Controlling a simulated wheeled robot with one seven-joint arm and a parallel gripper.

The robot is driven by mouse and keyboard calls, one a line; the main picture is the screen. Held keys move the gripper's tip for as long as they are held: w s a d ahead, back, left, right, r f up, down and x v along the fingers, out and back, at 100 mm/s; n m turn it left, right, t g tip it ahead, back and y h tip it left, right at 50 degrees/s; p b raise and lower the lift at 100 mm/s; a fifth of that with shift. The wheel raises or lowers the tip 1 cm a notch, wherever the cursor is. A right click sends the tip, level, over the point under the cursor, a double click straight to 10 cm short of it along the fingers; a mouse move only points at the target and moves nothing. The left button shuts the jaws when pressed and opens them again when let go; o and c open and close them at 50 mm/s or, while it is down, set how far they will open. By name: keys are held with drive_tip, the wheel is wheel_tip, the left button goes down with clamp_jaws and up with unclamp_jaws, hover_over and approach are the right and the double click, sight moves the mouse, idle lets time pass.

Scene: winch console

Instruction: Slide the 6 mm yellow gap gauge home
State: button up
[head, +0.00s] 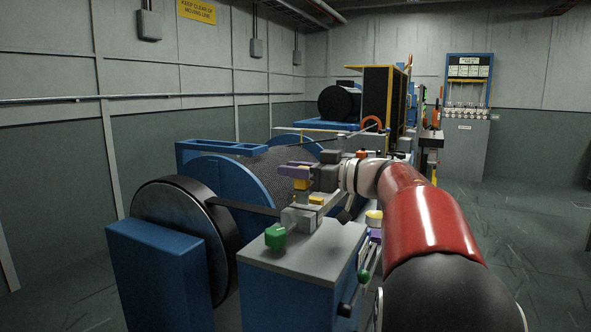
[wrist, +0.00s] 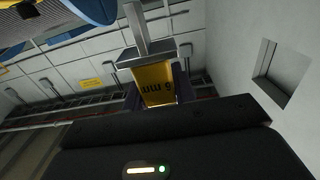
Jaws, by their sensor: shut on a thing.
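The yellow gauge (wrist: 157,88) carries the marking "6 mm", seen upside down in the wrist view. My gripper (wrist: 158,97) is shut on it, with a purple finger at each side. A grey metal crosspiece with an upright bar (wrist: 154,54) stands at the far end of the gauge; I cannot tell whether they touch. A yellow piece shows just under the purple finger. The gauge's tip and any slot are hidden.
A dark brake drum (head: 172,235) and the blue winch drum (head: 222,180) stand left. Open floor (head: 530,210) lies right.

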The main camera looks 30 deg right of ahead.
drive_tip(key=shift+f+b, duration=0.5)
drive_tip(key=shift+f, duration=0.85)
drive_tip(key=o, duration=1.1)
drive_tip(key=shift+f, duration=0.1)
drive_tip(key=v, duration=0.7)
drive_tip(key=shift+s+d, duration=0.25)
drive_tip(key=shift+s, duration=0.1)
